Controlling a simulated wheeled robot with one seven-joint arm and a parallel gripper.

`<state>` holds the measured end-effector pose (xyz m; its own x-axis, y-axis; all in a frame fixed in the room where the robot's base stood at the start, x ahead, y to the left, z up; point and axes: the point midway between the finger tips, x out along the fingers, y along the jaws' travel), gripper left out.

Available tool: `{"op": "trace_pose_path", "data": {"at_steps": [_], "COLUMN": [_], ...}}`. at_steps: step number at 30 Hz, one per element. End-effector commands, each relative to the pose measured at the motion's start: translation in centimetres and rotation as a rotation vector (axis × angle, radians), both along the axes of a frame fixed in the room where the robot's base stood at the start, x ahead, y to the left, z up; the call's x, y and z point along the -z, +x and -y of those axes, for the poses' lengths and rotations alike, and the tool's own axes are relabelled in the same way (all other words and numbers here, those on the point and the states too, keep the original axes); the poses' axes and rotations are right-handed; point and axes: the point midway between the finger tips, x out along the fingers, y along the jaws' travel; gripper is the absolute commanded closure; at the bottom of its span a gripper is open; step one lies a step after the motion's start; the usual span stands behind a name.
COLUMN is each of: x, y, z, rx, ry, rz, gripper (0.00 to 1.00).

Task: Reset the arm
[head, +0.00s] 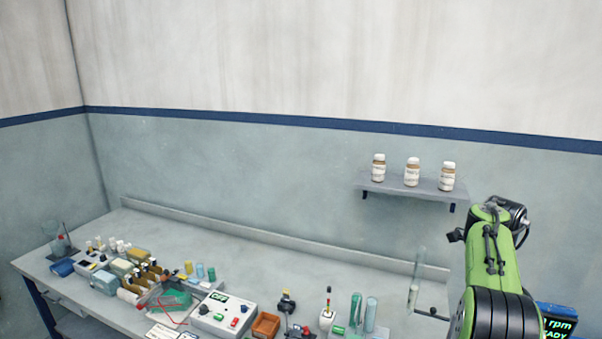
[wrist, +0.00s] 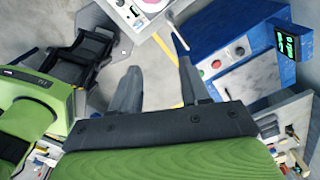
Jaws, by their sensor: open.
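My green arm (head: 490,290) is raised at the right of the head view, bent over the right end of the workbench. In the wrist view my gripper (wrist: 155,58) shows two dark fingers spread apart with nothing between them. Its fingers point out over the open floor. In the head view the fingertips cannot be made out clearly.
A long grey bench (head: 270,265) holds bottles, a control box (head: 222,315), an orange tray (head: 265,325) and tubes. A wall shelf (head: 400,187) bears three jars.

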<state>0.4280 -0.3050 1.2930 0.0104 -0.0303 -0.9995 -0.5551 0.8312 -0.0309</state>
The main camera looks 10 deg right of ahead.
Motion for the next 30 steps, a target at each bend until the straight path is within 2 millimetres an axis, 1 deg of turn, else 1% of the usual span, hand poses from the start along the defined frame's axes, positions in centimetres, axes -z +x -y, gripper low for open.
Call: {"op": "trace_pose_path", "data": {"at_steps": [5,8,11,14,16,17,19,20,21,23,24,26,27,30], "x": [-1.7,-2.9,-4.1,-5.3,-5.9,-6.1,-6.1,-5.9,-5.5,-4.4,-3.4,-1.5,-0.1,3.0], "y": [-0.3,-0.8,-1.6,-2.9,-4.3,-5.1,-7.5,-8.7,-10.4,-13.1,-15.0,-17.7,-19.4,-22.7], "z": [-2.2,-3.9,-6.2,-8.9,-11.5,-12.7,-16.0,-17.4,-19.2,-21.8,-23.4,-25.6,-26.9,-29.2], "rx": [-0.165,-0.297,-0.463,-0.666,-0.844,-0.932,-1.167,-1.273,-1.415,-1.625,-1.764,-1.964,-2.086,-2.322], "ry": [-0.032,-0.058,-0.087,-0.128,-0.162,-0.181,-0.232,-0.257,-0.291,-0.344,-0.382,-0.442,-0.482,-0.567], "rz": [0.009,0.015,0.021,0.031,0.040,0.044,0.056,0.063,0.072,0.084,0.093,0.108,0.118,0.138], "gripper": [0.54,0.54,0.54,0.54,0.54,0.54,0.54,0.54,0.54,0.54,0.54,0.54,0.54,0.54]}}
